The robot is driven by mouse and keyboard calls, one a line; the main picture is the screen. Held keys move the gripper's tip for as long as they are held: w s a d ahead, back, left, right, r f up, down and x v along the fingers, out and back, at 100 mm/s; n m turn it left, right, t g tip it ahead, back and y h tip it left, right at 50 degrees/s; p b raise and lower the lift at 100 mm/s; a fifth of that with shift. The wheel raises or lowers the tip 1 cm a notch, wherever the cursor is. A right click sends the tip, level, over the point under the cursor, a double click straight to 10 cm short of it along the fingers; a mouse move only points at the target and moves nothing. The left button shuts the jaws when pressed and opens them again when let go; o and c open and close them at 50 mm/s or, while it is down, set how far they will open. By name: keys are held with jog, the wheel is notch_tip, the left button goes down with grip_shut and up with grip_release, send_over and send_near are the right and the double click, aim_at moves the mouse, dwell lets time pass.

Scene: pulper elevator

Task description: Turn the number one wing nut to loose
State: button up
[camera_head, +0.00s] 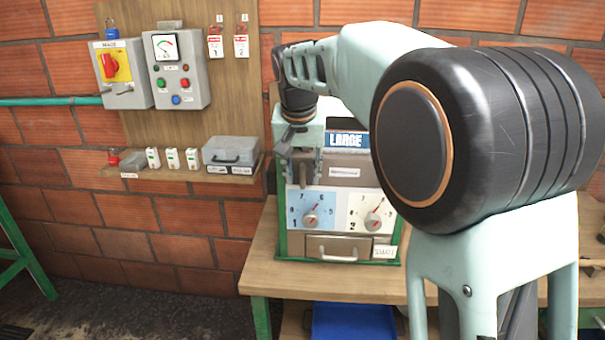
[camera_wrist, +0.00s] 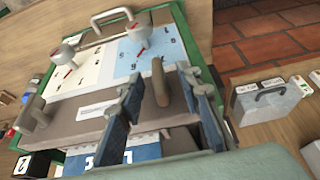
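The machine (camera_head: 340,248) with a "LARGE" label stands on a wooden bench. In the wrist view a brown upright wing nut or lever (camera_wrist: 160,82) stands on its top edge, between the fingers of my gripper (camera_wrist: 162,77). A gap shows beside it, so my gripper is open around it; contact cannot be told. In the head view my gripper (camera_head: 301,156) is at the upper left of the machine, with the brown piece (camera_head: 303,172) between its fingers. A similar brown piece (camera_wrist: 36,112) is at the left in the wrist view. No number is readable on either.
Two dials (camera_head: 311,219) (camera_head: 372,221) and a handled drawer (camera_head: 338,250) are on the machine's front. A shelf with a grey case (camera_head: 230,150) is left. A control box (camera_head: 178,72) hangs above. A blue bin (camera_head: 352,322) sits below.

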jog(key=shift+c, duration=0.4)
grip_shut()
